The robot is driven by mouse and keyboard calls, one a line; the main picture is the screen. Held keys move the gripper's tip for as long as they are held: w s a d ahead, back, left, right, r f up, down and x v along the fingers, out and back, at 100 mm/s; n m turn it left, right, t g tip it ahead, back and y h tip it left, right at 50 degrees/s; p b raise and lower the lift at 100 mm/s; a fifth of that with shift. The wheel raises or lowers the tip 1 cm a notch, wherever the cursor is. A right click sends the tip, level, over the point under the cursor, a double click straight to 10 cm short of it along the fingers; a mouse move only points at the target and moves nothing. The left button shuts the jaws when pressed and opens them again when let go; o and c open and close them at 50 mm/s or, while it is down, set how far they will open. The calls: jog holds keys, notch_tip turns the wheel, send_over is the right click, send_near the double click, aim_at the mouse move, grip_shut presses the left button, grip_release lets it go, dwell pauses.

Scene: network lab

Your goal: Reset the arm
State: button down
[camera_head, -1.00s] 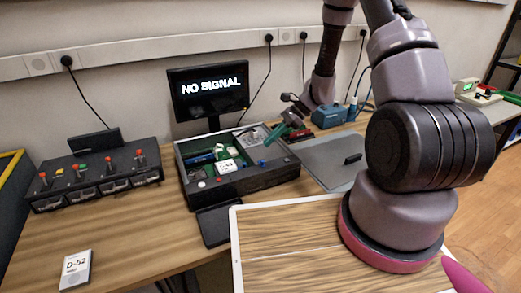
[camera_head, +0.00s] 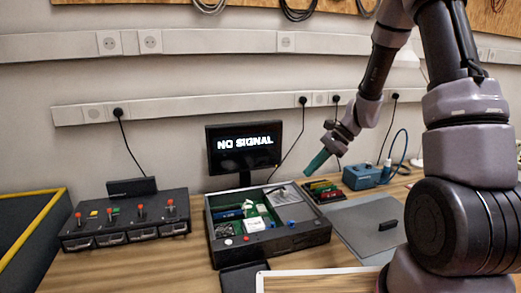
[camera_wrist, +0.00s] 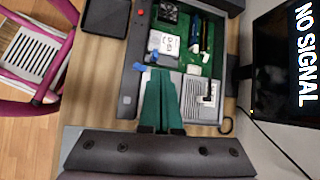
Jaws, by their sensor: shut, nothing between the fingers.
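My gripper (camera_head: 318,163) has green fingers and hangs in the air above the back right of an open black case. In the wrist view the two green fingers (camera_wrist: 159,100) lie side by side, shut with nothing between them. The arm reaches down from the upper right in the head view. The open case (camera_head: 290,240) holds a green circuit board (camera_head: 252,212), a white square part (camera_head: 260,234) and a blue part (camera_head: 291,223). In the wrist view the case lies beyond the fingertips.
A monitor (camera_head: 242,150) reading "NO SIGNAL" stands behind the case. A black switch box (camera_head: 124,222) with red levers is at left. Wall cables hang behind.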

jog(key=s+d+r+n+t+h, duration=0.3)
jog(key=s+r, duration=0.6)
jog(key=r, duration=0.4)
jog(key=s+d+r+n+t+h, duration=0.2)
jog(key=s+d+r+n+t, duration=0.2)
jog(key=s+r, duration=0.5)
notch_tip(320, 180, up, 5)
jog(key=shift+s+f+n+t+h, duration=0.15)
jog(key=shift+s+n+t+h, duration=0.25)
jog(key=shift+n, duration=0.7)
